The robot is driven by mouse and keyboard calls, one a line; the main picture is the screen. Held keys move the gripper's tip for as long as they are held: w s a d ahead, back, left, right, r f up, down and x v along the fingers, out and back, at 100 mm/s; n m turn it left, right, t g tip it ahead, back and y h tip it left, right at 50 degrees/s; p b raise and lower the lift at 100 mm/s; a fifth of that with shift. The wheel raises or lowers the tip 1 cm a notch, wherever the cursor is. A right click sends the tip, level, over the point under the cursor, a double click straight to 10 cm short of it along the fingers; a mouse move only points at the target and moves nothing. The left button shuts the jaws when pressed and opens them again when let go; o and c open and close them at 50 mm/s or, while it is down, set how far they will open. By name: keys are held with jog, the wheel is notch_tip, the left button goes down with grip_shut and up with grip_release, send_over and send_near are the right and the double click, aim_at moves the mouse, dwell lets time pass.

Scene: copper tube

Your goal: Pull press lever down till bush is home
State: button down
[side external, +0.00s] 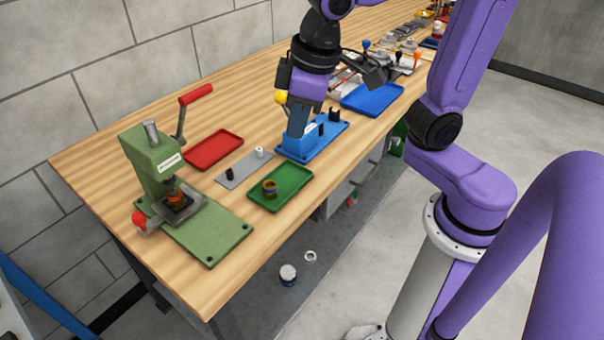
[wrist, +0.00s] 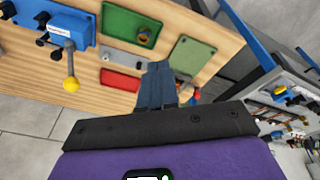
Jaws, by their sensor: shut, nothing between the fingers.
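The green press (side external: 150,160) stands at the left end of the bench. Its lever (side external: 196,94), with a red grip, slants up to the right. A copper-coloured bush (side external: 175,194) sits in the dark holder under the ram; how deep it sits I cannot tell. In the wrist view the press's green base plate (wrist: 191,52) shows beyond my fingers, which hide part of the press. My gripper (side external: 297,132) is shut and empty, fingers pointing down at the blue fixture (side external: 325,138) in the side view, well right of the press. Its fingers (wrist: 157,68) also show in the wrist view.
A red tray (side external: 213,150), a grey plate (side external: 236,174) with small pins and a green tray (side external: 290,196) holding a copper-coloured ring (side external: 270,187) lie between press and fixture. The fixture has a yellow-knobbed lever (wrist: 70,70). A blue tray (side external: 372,100) lies farther right.

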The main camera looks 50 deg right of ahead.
jog(key=s+d+f+n+g, duration=0.1)
jog(key=s+d+f+n, duration=0.2)
jog(key=s, duration=0.3)
jog(key=s+d+f+n+g, duration=0.1)
jog(key=s+d+f+n, duration=0.1)
jog(key=s+d+f, duration=0.2)
jog(key=shift+s+d+f+n, duration=0.15)
jog(key=shift+s+d+n, duration=0.25)
jog(key=shift+s, duration=0.75)
jog(key=c, duration=1.5)
grip_release()
jog(key=shift+s+d+f, duration=0.1)
jog(key=shift+s+f, duration=0.05)
jog(key=shift+s, duration=0.1)
jog(key=o, duration=0.4)
jog(key=shift+s, duration=0.1)
jog(key=shift+o, duration=0.2)
jog(key=n+t+h, duration=0.2)
jog(key=t+h, duration=0.5)
jog(key=t, duration=0.7)
send_near(200, 94)
jog(key=x, duration=1.3)
